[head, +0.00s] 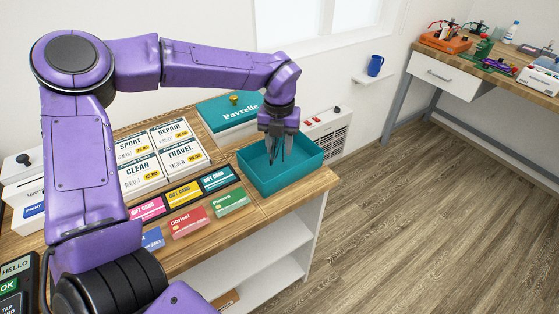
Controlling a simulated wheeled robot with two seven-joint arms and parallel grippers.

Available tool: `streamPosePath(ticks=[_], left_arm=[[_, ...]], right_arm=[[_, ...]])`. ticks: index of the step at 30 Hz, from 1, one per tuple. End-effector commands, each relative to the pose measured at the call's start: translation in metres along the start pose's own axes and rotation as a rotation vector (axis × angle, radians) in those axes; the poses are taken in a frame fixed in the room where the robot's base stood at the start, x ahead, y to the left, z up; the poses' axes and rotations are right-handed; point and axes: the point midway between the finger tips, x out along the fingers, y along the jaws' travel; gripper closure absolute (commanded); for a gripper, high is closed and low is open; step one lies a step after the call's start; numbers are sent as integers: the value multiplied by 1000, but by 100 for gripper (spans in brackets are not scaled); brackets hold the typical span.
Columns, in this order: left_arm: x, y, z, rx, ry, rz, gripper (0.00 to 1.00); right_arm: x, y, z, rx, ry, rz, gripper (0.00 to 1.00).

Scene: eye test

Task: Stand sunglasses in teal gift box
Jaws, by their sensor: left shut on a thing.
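The teal gift box (290,180) stands open at the right end of the wooden counter. My left gripper (277,150) points down into the box's opening from above. It is shut on a thin dark thing, which I take to be the sunglasses (274,157); little of them shows between and below the fingers. I cannot tell whether they touch the box floor. My right gripper is not in view.
A teal lid marked Pavrelle (240,112) lies behind the box to the left. Gift cards (185,192) and price signs (160,153) cover the counter left of the box. A white vented unit (328,132) stands behind the box. The floor (430,220) at right is clear.

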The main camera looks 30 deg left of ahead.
Motion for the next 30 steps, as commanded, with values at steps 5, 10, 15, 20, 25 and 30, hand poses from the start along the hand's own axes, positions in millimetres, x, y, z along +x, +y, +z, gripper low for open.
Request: streamPosePath(ticks=[5,10,15,20,25,30], left_arm=[[27,0,-1,1,4,2,89],[50,0,0,1,1,1,89],[51,0,0,1,-1,0,89],[55,0,0,0,0,0,89],[54,0,0,0,-1,0,35],[54,0,0,0,-1,0,35]], right_arm=[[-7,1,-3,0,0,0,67],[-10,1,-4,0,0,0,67],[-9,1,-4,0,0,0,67],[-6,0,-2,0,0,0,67],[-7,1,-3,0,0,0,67],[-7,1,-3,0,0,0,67]])
